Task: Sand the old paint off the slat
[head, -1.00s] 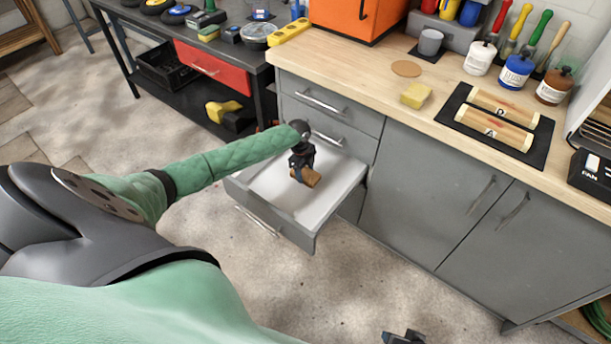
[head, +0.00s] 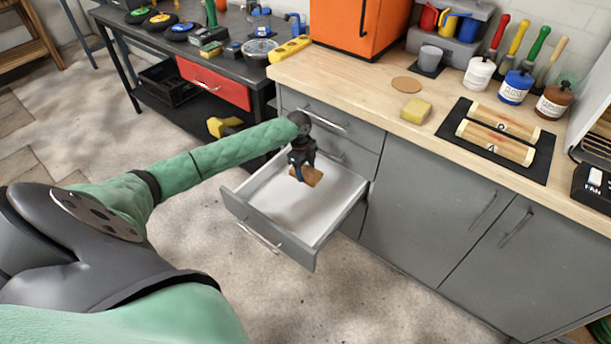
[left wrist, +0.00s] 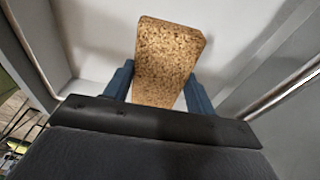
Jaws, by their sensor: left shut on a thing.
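My left gripper (head: 303,165) is shut on a brown speckled cork block (head: 309,176), over the open drawer's white interior. The block also shows in the left wrist view (left wrist: 166,62), clasped between two blue fingers and tilted in the head view. I cannot tell whether it touches the drawer floor. Two pale wooden pieces with printed marks, a back one (head: 505,122) and a front one (head: 496,142), lie on a black mat on the counter. I cannot tell which, if either, is the slat; no old paint is discernible. My right gripper is not in view.
The grey drawer (head: 262,222) stands pulled out below the wooden counter (head: 345,80). On the counter are a yellow sponge (head: 416,110), a cork disc (head: 406,84), jars and an orange cabinet (head: 362,28). A dark workbench stands left. The counter's front strip is clear.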

